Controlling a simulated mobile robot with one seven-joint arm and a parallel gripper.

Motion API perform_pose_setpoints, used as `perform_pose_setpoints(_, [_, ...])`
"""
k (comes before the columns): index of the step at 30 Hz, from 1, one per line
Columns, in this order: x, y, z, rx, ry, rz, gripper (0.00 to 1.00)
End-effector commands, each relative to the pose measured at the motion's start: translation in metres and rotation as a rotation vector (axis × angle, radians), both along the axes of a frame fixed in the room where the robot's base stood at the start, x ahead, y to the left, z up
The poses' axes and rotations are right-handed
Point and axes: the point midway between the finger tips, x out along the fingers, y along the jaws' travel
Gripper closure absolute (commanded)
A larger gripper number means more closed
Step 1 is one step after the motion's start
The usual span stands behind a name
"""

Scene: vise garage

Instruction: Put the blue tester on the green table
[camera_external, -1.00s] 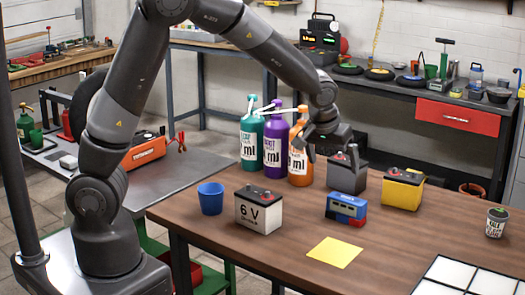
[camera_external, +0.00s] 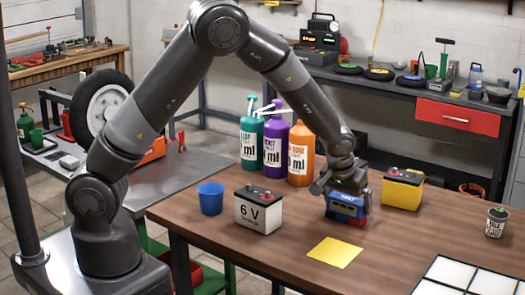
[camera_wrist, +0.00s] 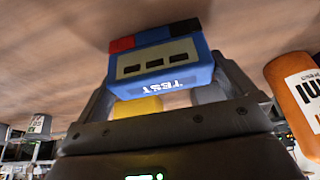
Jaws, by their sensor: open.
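The blue tester (camera_external: 347,207), with red and black parts on its lower side, stands on the brown wooden table (camera_external: 290,252). My gripper (camera_external: 343,193) is down over it, jaws open. In the wrist view the tester (camera_wrist: 165,68) sits between my two fingers, its "TEST" label facing the camera; contact with the fingers cannot be told. Green framework (camera_external: 148,243) shows low at the left, by the grey-topped table (camera_external: 165,185) and partly hidden by my arm and the wooden table.
A white 6 V battery (camera_external: 258,211) and blue cup (camera_external: 210,198) stand left of the tester. A yellow battery (camera_external: 402,189) is to its right, and tall bottles (camera_external: 300,155) stand behind. A yellow sheet (camera_external: 335,252) lies in front.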

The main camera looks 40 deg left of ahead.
Motion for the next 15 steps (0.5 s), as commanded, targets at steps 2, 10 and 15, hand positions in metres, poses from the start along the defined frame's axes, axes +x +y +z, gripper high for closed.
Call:
perform_pose_setpoints(2, [0.005,0.001,-0.009,0.001,0.000,0.002,0.00])
perform_pose_setpoints(10, [0.008,0.000,-0.016,-0.001,-0.001,0.001,0.00])
perform_pose_setpoints(15, [0.008,0.000,-0.016,-0.001,-0.001,0.001,0.07])
